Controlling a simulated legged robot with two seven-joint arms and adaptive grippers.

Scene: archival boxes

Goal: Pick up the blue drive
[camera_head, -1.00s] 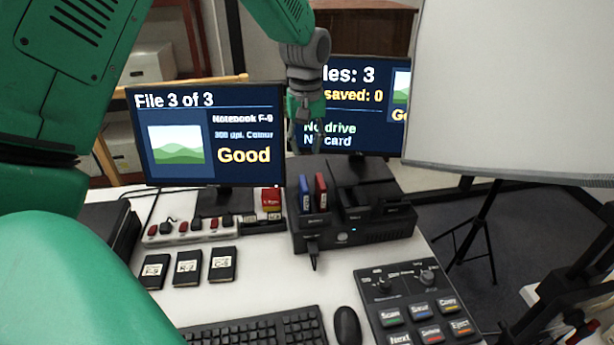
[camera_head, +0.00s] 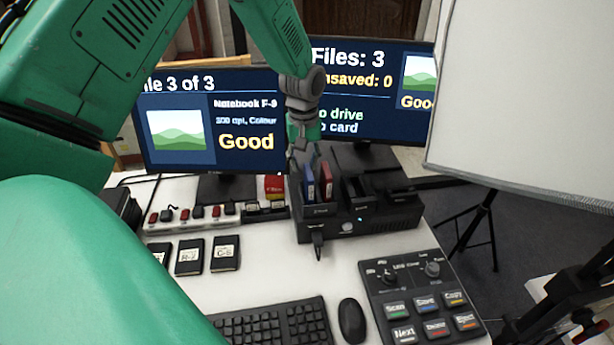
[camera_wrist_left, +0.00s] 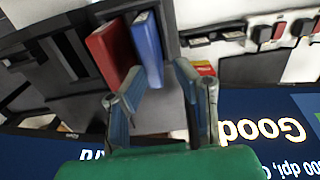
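The blue drive (camera_head: 309,187) stands upright in a slot of the black dock (camera_head: 347,228), beside the red drive (camera_head: 326,182). My left gripper (camera_head: 299,160) is just above and behind the blue drive, pointing down. In the left wrist view, the blue drive (camera_wrist_left: 147,48) lies ahead between the two spread fingers (camera_wrist_left: 158,78), with the red drive (camera_wrist_left: 110,52) beside it toward the left finger. The gripper is open and empty; I cannot tell if a finger touches a drive. Dark parts at the head view's lower right seem to be my right gripper (camera_head: 572,325); its fingers are unclear.
Two monitors (camera_head: 215,158) stand behind the dock. A strip of red and black plugs (camera_head: 190,216) and black labelled cards (camera_head: 225,253) lie to the left. The keyboard (camera_head: 270,328), mouse (camera_head: 351,321) and button panel (camera_head: 420,300) are in front. A whiteboard (camera_head: 530,100) is at the right.

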